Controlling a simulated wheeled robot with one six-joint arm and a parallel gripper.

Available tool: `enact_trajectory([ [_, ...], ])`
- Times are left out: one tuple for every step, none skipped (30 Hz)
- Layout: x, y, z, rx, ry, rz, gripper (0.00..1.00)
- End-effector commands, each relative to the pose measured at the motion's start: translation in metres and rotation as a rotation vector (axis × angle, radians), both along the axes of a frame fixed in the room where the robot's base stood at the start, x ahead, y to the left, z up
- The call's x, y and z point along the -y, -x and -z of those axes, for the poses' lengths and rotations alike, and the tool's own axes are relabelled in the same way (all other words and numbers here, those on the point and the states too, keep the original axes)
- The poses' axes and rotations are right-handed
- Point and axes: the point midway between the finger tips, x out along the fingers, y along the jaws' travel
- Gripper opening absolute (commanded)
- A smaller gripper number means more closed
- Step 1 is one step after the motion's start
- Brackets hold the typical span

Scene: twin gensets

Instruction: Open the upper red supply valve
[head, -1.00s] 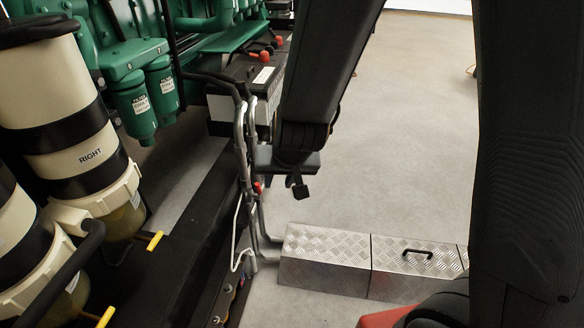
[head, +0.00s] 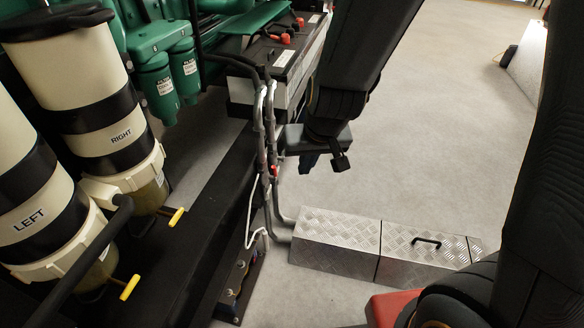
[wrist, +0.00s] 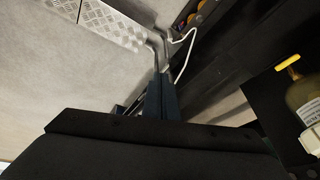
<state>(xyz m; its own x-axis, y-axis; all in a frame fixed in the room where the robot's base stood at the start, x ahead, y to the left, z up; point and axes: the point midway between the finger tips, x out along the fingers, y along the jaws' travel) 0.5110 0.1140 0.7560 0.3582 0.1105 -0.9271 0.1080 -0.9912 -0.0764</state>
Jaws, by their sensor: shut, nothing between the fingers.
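A small red part (head: 275,171), probably the upper red supply valve, shows on the grey upright pipes (head: 266,130) beside the black skid in the head view. It is too small to read its handle position. My gripper (head: 308,168) hangs just right of the pipes, its dark blue fingers partly hidden under my wrist. In the wrist view the fingers (wrist: 161,96) are together and empty, pointing toward the lower pipes (wrist: 160,46). The red part cannot be made out in the wrist view.
Filters marked LEFT (head: 30,218) and RIGHT (head: 110,135), with yellow handles (head: 176,217), stand on the left. A battery box (head: 285,55) is behind the pipes. A metal checker-plate step (head: 335,240) lies in front. Open grey floor (head: 430,130) is on the right.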

Motion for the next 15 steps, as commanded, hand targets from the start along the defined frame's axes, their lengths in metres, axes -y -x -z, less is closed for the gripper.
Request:
enact_trajectory([
  [-0.007,-0.001,0.010,-0.003,0.033,-0.094,0.00],
  [-0.011,0.000,0.015,-0.006,0.059,-0.167,0.00],
  [-0.016,0.000,0.023,-0.009,0.099,-0.275,0.00],
  [-0.020,0.000,0.029,-0.011,0.132,-0.364,0.00],
  [-0.024,0.001,0.036,-0.014,0.167,-0.454,0.00],
  [-0.028,0.000,0.044,-0.015,0.216,-0.581,0.00],
  [-0.031,0.001,0.050,-0.018,0.253,-0.674,0.00],
  [-0.034,0.000,0.056,-0.020,0.290,-0.766,0.00],
  [-0.037,-0.001,0.063,-0.020,0.341,-0.889,0.00],
  [-0.039,-0.002,0.069,-0.021,0.379,-0.980,0.00],
  [-0.041,-0.003,0.074,-0.023,0.419,-1.073,0.00],
  [-0.043,-0.006,0.081,-0.024,0.472,-1.195,0.00],
  [-0.045,-0.008,0.086,-0.023,0.514,-1.285,0.00],
  [-0.046,-0.010,0.091,-0.024,0.556,-1.375,0.00],
  [-0.049,-0.015,0.097,-0.024,0.612,-1.493,0.00],
])
